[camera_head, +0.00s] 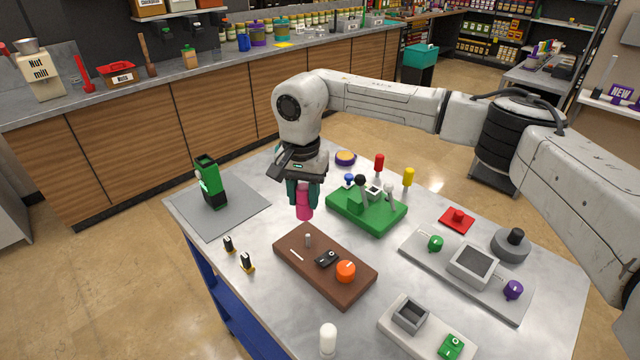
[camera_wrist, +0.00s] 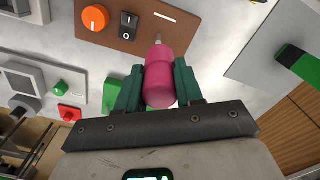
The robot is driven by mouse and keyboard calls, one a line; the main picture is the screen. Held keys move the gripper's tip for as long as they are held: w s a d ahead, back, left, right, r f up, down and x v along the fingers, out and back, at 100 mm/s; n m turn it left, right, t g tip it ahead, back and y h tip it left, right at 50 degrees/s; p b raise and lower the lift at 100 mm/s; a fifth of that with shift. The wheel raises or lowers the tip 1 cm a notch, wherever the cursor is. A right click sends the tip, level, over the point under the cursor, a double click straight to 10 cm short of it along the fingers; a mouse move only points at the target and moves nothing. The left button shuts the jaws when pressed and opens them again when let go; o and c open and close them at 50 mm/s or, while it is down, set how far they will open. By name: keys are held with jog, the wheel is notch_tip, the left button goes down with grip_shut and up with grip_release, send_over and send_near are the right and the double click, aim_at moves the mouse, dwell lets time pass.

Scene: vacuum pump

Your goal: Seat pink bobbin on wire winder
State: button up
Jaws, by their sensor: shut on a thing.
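The pink bobbin (camera_head: 304,207) hangs upright from my gripper (camera_head: 303,186), which is shut on it. In the wrist view the pink bobbin (camera_wrist: 160,78) sits between the teal fingers of my gripper (camera_wrist: 159,88). The wire winder is a brown board (camera_head: 290,265) with an upright metal spindle (camera_head: 308,240), a white line, a black switch (camera_head: 326,259) and an orange knob (camera_head: 346,271). The bobbin is above and behind the spindle, apart from it in the head view. In the wrist view the board (camera_wrist: 140,28) lies beyond the bobbin, which partly hides the spindle area.
A green block with levers (camera_head: 366,212) stands close right of the bobbin. A green and black device (camera_head: 209,182) stands on a grey mat (camera_head: 240,212) at left. Two small black and yellow pieces (camera_head: 247,262) stand left of the board. A white cylinder (camera_head: 328,338) stands in front.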

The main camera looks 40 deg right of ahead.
jog(key=shift+d+f, duration=0.15)
jog(key=shift+d, duration=0.2)
jog(key=b, duration=0.2)
send_over(308, 235)
jog(key=shift+f, duration=2.2)
jog(key=shift+f+b, duration=0.55)
jog(key=shift+b, duration=0.05)
jog(key=shift+f+b, duration=2.05)
jog(key=shift+f, duration=0.4)
dwell(0.4)
jog(key=o, duration=1.1)
jog(key=shift+r+p, duration=2.35)
jog(key=shift+r, duration=2.2)
